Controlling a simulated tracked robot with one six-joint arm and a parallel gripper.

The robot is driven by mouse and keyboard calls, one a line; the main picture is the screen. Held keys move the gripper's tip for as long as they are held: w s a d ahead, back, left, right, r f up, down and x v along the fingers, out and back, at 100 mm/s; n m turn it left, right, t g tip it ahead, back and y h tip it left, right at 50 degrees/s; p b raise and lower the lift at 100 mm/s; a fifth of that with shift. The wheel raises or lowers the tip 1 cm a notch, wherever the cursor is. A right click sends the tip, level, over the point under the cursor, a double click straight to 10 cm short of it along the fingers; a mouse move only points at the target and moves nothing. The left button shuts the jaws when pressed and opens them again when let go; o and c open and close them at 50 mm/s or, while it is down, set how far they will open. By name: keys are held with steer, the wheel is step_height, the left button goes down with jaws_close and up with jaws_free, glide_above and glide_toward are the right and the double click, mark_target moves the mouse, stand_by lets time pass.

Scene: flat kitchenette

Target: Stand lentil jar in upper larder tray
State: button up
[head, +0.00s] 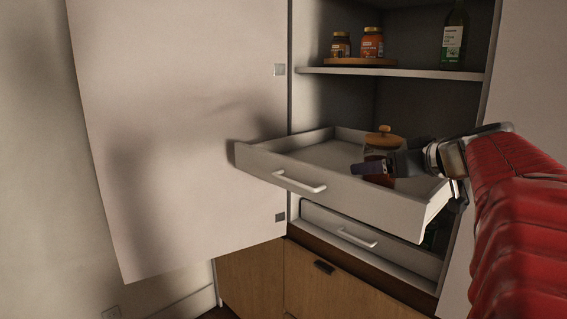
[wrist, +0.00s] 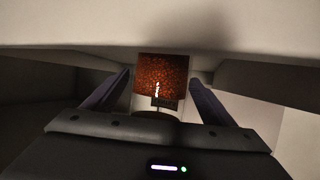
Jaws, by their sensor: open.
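The lentil jar (head: 383,150), glass with a round wooden lid and red-brown contents, stands upright in the pulled-out upper larder tray (head: 300,165). Its base is hidden by my gripper and the tray front. My gripper (head: 372,168) is open at the jar, low over the tray's right part. In the wrist view the jar (wrist: 161,72) shows between the two spread fingers (wrist: 160,78), with a small gap visible on each side. A small dark label shows on it.
A lower tray (head: 370,236) sits pushed in below. A large open door (head: 180,120) stands at left. The shelf (head: 400,72) above holds two small jars (head: 372,43) on a wooden board and a green bottle (head: 454,38). The tray's left part is free.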

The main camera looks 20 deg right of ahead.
steer(key=v, duration=1.2)
steer(key=shift+r, duration=0.1)
stand_by(0.4)
